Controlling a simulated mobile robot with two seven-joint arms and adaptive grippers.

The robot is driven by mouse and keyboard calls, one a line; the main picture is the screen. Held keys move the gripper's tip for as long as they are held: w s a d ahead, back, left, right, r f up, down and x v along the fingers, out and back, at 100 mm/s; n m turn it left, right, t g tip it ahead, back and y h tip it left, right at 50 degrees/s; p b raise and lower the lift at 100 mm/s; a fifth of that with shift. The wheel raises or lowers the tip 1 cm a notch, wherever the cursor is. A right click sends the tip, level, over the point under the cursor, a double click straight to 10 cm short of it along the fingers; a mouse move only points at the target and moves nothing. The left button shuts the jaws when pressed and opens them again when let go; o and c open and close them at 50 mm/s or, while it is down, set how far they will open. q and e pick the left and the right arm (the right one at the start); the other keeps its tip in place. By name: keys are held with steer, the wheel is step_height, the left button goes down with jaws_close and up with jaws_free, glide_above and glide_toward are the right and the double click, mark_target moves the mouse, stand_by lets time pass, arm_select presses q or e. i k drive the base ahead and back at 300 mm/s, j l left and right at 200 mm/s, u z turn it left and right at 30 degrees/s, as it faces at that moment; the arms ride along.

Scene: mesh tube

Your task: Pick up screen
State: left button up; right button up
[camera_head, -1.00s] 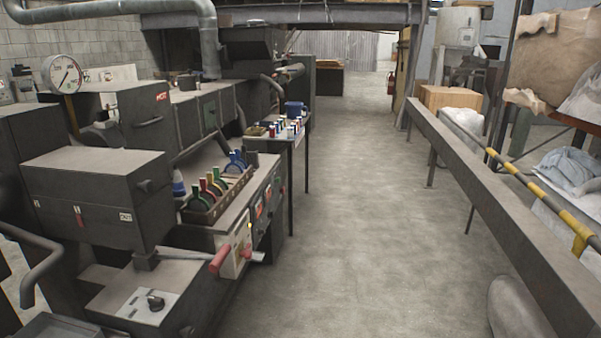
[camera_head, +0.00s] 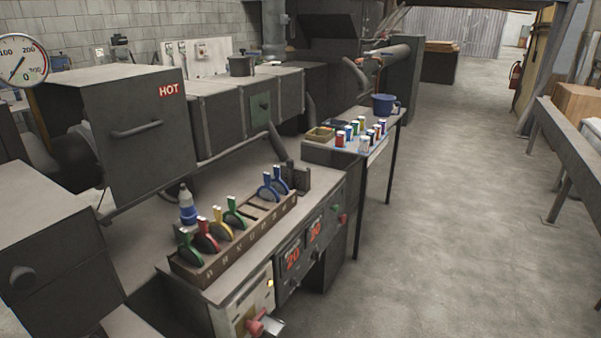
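A long slotted rack (camera_head: 243,243) stands on the dark machine bench and holds several coloured round pieces with upright handles. These may be the screens, but I cannot see mesh in them. From the near end they are a green piece (camera_head: 187,248), a red piece (camera_head: 208,238), a yellow piece (camera_head: 221,226) and a second green piece (camera_head: 237,213). Blue pieces (camera_head: 267,189) stand near the far end, with empty slots before them. Neither of my grippers is in view.
A side table (camera_head: 318,150) beyond holds small coloured containers and a blue pot (camera_head: 384,104). A box marked HOT (camera_head: 130,125) stands at left. The concrete floor (camera_head: 450,220) on the right is clear; a long grey beam (camera_head: 572,143) borders it.

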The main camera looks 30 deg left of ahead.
mark_target(280, 187)
steer(key=i+l+u, duration=0.1)
steer(key=i+u, duration=0.25)
steer(key=i, duration=0.2)
steer(key=i+l+u, duration=0.35)
steer(key=i, duration=0.2)
steer(key=i+l+u, duration=0.35)
steer(key=i, duration=0.15)
